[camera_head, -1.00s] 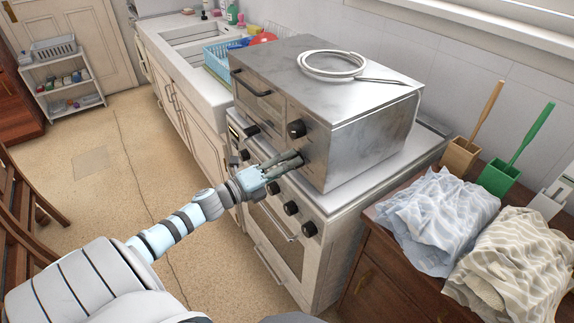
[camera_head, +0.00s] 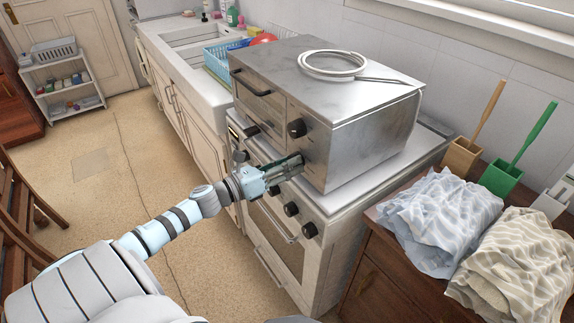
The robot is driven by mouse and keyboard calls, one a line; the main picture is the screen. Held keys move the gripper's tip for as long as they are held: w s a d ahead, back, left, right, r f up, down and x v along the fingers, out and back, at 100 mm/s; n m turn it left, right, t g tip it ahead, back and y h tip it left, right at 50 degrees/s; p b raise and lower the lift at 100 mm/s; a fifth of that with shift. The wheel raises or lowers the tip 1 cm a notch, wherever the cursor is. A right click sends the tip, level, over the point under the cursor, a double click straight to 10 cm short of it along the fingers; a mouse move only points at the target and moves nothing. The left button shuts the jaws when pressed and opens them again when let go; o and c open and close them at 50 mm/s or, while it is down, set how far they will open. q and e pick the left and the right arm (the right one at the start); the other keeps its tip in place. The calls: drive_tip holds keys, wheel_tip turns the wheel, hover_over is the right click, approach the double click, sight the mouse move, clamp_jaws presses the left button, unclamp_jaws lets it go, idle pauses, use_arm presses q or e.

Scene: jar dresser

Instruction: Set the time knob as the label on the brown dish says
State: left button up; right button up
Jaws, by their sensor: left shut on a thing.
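The metal countertop oven (camera_head: 360,130) stands on top of the white stove. An upper dark knob (camera_head: 297,128) shows on its front panel. My left gripper (camera_head: 298,162) is at the lower part of that panel, its fingers shut on the lower knob there. The fingers hide nearly all of this knob, so I cannot read its setting or any marks around it. Which knob is the time knob cannot be read from here. The brown dish and its label are not in view. My right gripper is not in view.
A coiled white cable (camera_head: 333,65) lies on the oven. The stove (camera_head: 325,240) below has several dark knobs and a handle close under my left arm. A wooden dresser (camera_head: 395,285) with crumpled cloths (camera_head: 440,220) stands at the right. The floor at left is open.

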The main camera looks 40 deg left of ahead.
use_arm(q)
drive_tip(key=shift+r+m, duration=0.1)
drive_tip(key=shift+m, duration=0.3)
drive_tip(key=o, duration=1.2)
drive_tip(key=shift+w, duration=0.1)
drive_tip(key=shift+c, duration=0.2)
drive_tip(key=v, duration=1.2)
